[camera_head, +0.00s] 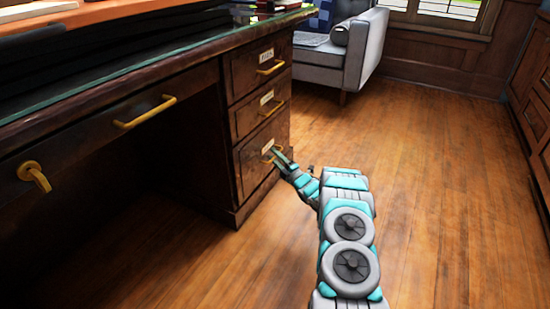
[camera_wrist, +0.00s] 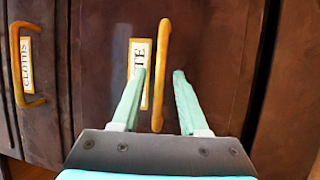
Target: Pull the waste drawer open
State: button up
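The waste drawer (camera_head: 250,178) is the bottom one of the desk's right-hand stack and looks shut. Its dark wooden front also shows in the wrist view (camera_wrist: 215,60). A partly covered label ending in "TE" (camera_wrist: 142,60) sits beside its yellow handle (camera_wrist: 162,50). My gripper (camera_wrist: 160,72) is open, with one teal finger on each side of the handle. There is a visible gap between handle and right finger; I cannot tell whether the left one touches. In the head view, my gripper (camera_head: 277,155) is at this handle and hides part of it.
The middle drawer (camera_head: 257,112) and top drawer (camera_head: 255,72) above look shut. The wrist view shows a "CLOTHS" label (camera_wrist: 26,65) at left. A grey sofa (camera_head: 350,60) stands behind the desk. The wooden floor (camera_head: 440,170) to the right is clear.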

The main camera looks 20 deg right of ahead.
grip_shut()
dwell(1.3)
